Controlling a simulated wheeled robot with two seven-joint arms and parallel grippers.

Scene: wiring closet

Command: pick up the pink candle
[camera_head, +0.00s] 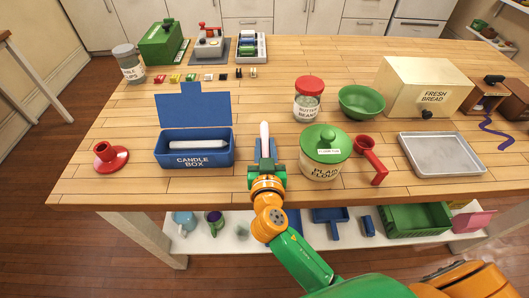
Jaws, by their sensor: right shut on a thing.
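A pale, nearly white candle (264,135) stands upright at the table's front edge; no clear pink shows on it. My right gripper (265,154) is shut on its lower part, which the fingers hide. I cannot tell whether the candle's base touches the table. A blue candle box (194,159) with its lid open stands to the left, and another whitish candle (199,144) lies in it. A red candle holder (110,157) stands at the far left. My left gripper is not in view.
The plain flour jar (322,172) stands close to the right of my gripper, with a red scoop (372,160) beside it. Behind are the butter beans jar (308,104) and a green bowl (361,101). A metal tray (441,154) lies at right. The table's middle left is clear.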

